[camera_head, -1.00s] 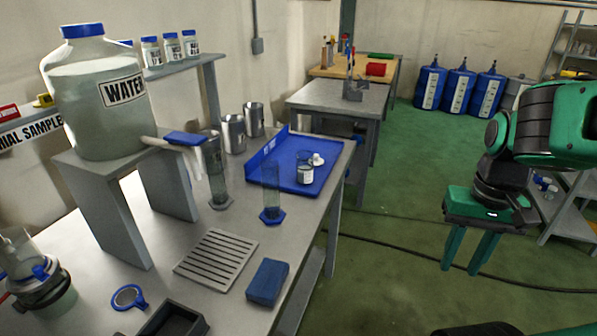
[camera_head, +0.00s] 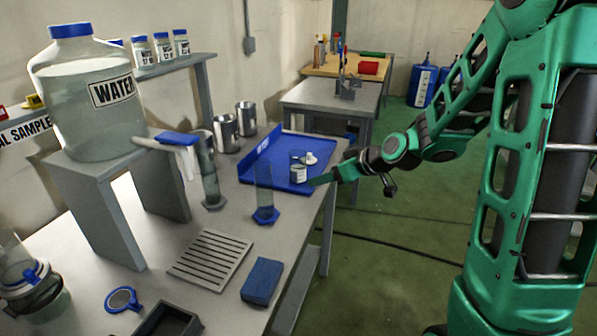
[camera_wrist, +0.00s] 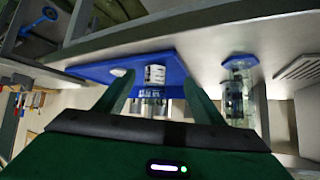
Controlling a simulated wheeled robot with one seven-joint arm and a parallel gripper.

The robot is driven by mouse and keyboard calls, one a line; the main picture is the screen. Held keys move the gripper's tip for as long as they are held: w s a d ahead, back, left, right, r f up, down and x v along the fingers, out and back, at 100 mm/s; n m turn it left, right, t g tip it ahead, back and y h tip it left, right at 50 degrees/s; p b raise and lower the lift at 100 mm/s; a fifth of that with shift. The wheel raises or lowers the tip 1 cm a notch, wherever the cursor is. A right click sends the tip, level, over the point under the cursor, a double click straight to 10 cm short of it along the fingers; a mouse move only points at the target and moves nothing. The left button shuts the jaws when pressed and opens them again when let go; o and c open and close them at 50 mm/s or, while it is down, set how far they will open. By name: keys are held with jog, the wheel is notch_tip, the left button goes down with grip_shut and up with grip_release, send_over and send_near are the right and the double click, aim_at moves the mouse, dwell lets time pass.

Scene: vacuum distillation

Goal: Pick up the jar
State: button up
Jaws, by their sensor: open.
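A small glass jar with a white label (camera_head: 298,173) stands on the blue tray (camera_head: 262,155) near the tray's right side. A white lid (camera_head: 311,158) lies just behind it. My gripper (camera_head: 318,180) reaches in from the right, low over the table edge, with its fingers pointing at the jar. In the wrist view the jar (camera_wrist: 155,75) appears between the two spread green fingers (camera_wrist: 156,82). The fingers look apart from it, though the remaining distance is hard to judge. The gripper is open and empty.
A glass cylinder with a blue base (camera_head: 264,190) stands in front of the tray, close to the jar. Another tall cylinder (camera_head: 209,175) and metal beakers (camera_head: 226,132) stand to the left. A slotted rack (camera_head: 212,258) and blue block (camera_head: 262,281) lie nearer.

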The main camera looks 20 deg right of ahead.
aim_at(304, 162)
jog(key=w+t, duration=0.1)
jog(key=w, duration=0.1)
jog(key=w+a+t, duration=0.1)
jog(key=w, duration=0.1)
jog(key=w+a+r+y, duration=0.1)
jog(key=w, duration=0.1)
jog(key=shift+w+a+t, duration=0.15)
jog(key=shift+t, duration=0.25)
jog(key=shift+w+a, duration=0.2)
jog(key=shift+w, duration=0.15)
jog(key=x, duration=0.5)
jog(key=shift+x, duration=2.65)
jog(key=shift+s+f, duration=0.15)
jog(key=c, duration=1.2)
